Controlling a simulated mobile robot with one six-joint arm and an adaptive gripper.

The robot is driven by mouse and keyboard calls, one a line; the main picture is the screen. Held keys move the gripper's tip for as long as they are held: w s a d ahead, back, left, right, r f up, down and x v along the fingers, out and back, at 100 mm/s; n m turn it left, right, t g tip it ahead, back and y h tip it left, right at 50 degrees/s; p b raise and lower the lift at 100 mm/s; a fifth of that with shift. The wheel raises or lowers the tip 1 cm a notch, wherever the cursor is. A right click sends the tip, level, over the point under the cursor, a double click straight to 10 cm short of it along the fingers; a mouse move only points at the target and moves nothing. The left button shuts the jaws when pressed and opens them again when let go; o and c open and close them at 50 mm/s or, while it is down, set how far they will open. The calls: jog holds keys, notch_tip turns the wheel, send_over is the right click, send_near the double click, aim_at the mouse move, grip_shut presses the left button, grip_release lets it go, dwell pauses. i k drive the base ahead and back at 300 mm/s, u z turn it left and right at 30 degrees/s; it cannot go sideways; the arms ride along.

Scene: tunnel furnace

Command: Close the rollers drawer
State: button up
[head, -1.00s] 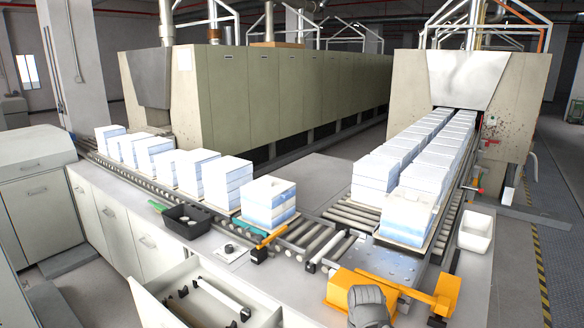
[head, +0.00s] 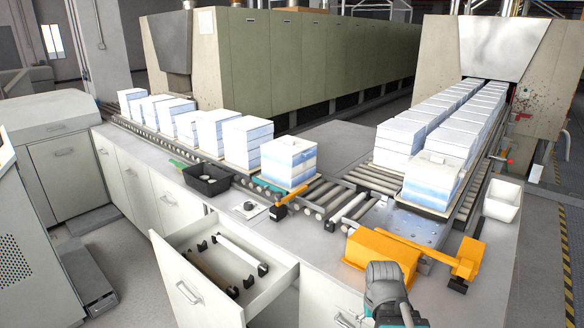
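The rollers drawer (head: 190,291) stands pulled out from the cabinet front at the lower left of centre. Its pale front panel with a bar handle faces the lower left. A white roller (head: 236,249) lies inside on small black holders, beside a darker thin rod. My gripper (head: 387,281) is at the bottom, right of the drawer and apart from it, in front of the orange machine part. Only a grey, rounded portion shows, with teal parts behind it. Its fingertips cannot be made out, and I see nothing held.
The counter carries a black tray (head: 207,180), a small orange device (head: 288,196), an orange machine (head: 382,257) and a white bin (head: 502,200). Stacks of white-blue blocks (head: 289,162) stand on the roller conveyor. A grey cabinet (head: 35,240) stands left; floor shows between it and the drawer.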

aim_at(196, 302)
jog(key=u, duration=1.25)
